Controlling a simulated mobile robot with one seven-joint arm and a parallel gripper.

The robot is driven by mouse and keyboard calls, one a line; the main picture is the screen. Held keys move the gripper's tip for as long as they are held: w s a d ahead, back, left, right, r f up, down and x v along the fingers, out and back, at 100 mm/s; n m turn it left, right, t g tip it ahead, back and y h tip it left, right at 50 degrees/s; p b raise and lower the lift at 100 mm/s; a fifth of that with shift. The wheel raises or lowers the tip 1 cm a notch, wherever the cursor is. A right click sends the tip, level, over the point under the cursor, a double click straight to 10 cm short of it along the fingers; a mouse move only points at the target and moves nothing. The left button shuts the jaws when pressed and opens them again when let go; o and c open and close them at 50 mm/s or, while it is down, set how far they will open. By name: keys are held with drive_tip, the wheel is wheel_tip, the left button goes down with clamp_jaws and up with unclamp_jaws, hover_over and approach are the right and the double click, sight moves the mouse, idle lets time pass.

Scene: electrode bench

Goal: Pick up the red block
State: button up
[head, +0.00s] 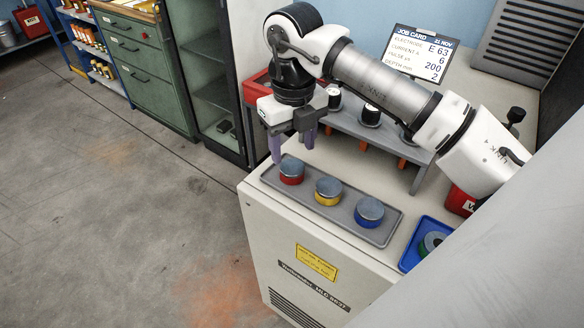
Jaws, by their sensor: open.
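The red block (291,178) is a short round piece with a grey top and a red lower band. It stands upright at the left end of a grey tray (345,226) on the bench top. My gripper (292,154) is open, with its two purple fingers pointing down. It is over the left end of the tray, with the red block showing just below and between the fingertips. I cannot tell exactly how high the fingertips are above it, and nothing shows between them.
A yellow block (328,197) and a blue block (369,217) stand in the same tray to the right. Behind is a grey rack (361,130) with dark holders. A blue bin (410,258) is at right, a red bin (257,88) at back left. A job card (419,55) stands behind.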

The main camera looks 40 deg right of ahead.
sight(292, 167)
drive_tip(key=shift+a+f+p, duration=0.2)
drive_tip(key=shift+f+p, duration=0.8)
drive_tip(key=shift+f, duration=1.75)
drive_tip(key=shift+c, duration=0.5)
drive_tip(key=c, duration=1)
